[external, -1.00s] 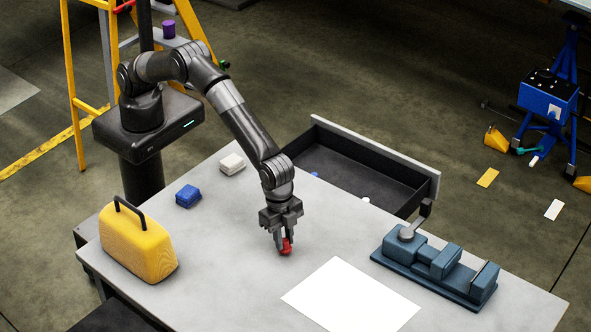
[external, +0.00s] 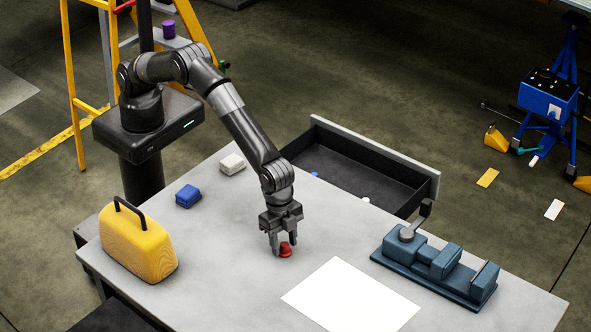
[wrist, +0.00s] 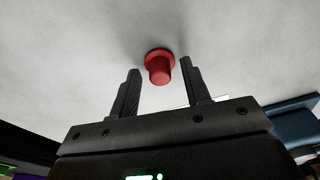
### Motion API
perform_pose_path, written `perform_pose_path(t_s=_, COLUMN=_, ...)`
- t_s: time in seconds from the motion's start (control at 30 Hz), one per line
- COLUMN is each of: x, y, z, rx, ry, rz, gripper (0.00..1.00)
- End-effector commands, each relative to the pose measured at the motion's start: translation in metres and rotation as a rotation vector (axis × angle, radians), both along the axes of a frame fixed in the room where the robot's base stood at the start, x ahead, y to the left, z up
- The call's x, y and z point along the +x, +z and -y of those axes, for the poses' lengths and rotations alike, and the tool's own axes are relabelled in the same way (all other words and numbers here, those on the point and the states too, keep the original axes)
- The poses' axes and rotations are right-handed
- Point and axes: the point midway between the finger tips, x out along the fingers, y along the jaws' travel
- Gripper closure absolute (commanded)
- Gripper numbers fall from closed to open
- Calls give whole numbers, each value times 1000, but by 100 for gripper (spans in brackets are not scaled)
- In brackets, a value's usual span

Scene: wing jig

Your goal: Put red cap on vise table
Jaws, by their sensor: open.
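The red cap (external: 286,249) rests on the grey vise table (external: 225,240), near its middle and left of the white sheet. My gripper (external: 285,248) is right at the cap with its fingers spread apart. In the wrist view the red cap (wrist: 160,66) shows whole, with its wider flange against the table top. It lies between and just beyond the tips of my open gripper (wrist: 160,72), with a gap on both sides. The blue vise (external: 436,262) stands on the right part of the same table.
A yellow case (external: 137,243) stands at the table's left end. A blue block (external: 188,196) and a white block (external: 232,164) lie near the back edge. A white sheet (external: 350,298) lies in front. An open drawer (external: 350,175) sticks out behind the table.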

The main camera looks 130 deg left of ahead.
Motion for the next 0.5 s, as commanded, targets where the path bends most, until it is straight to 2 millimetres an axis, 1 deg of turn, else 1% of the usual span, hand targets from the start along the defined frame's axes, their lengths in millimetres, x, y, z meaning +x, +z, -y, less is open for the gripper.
perform_pose_path(t_s=0.17, x=-2, y=25, z=0, rx=-1, ry=0, rz=5, gripper=57)
perform_pose_path(t_s=0.4, x=-8, y=76, z=-2, rx=-1, ry=0, rz=4, gripper=57)
perform_pose_path(t_s=0.5, x=-11, y=95, z=-2, rx=-1, ry=0, rz=3, gripper=57)
